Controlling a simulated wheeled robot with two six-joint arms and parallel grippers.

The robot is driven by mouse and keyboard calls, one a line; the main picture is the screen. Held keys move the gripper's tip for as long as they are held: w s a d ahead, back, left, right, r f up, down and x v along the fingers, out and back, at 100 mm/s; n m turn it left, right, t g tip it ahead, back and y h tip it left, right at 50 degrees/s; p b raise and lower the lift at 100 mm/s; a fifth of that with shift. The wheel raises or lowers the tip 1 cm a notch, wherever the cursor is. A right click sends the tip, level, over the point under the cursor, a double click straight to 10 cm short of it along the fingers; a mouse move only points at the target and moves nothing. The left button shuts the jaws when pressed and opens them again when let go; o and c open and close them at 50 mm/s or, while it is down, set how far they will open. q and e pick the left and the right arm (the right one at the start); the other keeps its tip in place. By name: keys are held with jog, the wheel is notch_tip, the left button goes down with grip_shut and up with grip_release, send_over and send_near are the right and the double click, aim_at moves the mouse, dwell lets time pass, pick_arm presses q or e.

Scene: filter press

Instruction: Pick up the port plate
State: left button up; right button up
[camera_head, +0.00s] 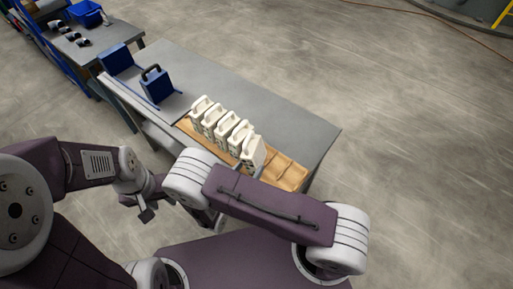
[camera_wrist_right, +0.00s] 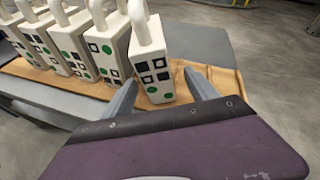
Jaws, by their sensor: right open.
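Several white blocks with loop handles stand upright in a row on the wooden tray (camera_head: 287,172); which one is the port plate I cannot tell by name. The end white block (camera_head: 254,150) shows dark squares and green dots on its face in the right wrist view (camera_wrist_right: 153,75). My right gripper (camera_wrist_right: 160,86) is open, with one finger on each side of this end block; contact is not clear. In the head view my right arm partly covers that gripper. My left gripper (camera_head: 146,212) hangs at the left, in front of the bench and away from the blocks; its jaw opening is unclear.
The other white blocks (camera_head: 213,118) stand close beside the end block. The tray's right end is empty. The grey bench (camera_head: 270,103) is clear behind the row. Blue holders (camera_head: 156,84) stand at its left end. Another table with a blue bin (camera_head: 86,13) is farther left.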

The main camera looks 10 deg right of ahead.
aim_at(256, 157)
jog(key=shift+p+x, duration=0.4)
jog(key=shift+x, duration=0.5)
jog(key=shift+w+d+f, duration=0.1)
jog(key=shift+w+f, duration=0.05)
jog(key=shift+w, duration=0.2)
jog(key=p+x, duration=0.1)
jog(key=x, duration=0.3)
jog(key=shift+w+d+f, duration=0.15)
jog(key=shift+w+f, duration=0.05)
jog(key=shift+w, duration=0.05)
jog(key=shift+w+f, duration=0.1)
jog(key=shift+w, duration=0.1)
pick_arm(q)
jog(key=shift+s+a+r, duration=0.25)
jog(key=shift+a+r, duration=0.05)
jog(key=shift+r, duration=0.25)
jog(key=shift+s+a+r, duration=0.2)
jog(key=shift+a+r, duration=0.1)
jog(key=shift+r, duration=0.25)
pick_arm(e)
grip_shut()
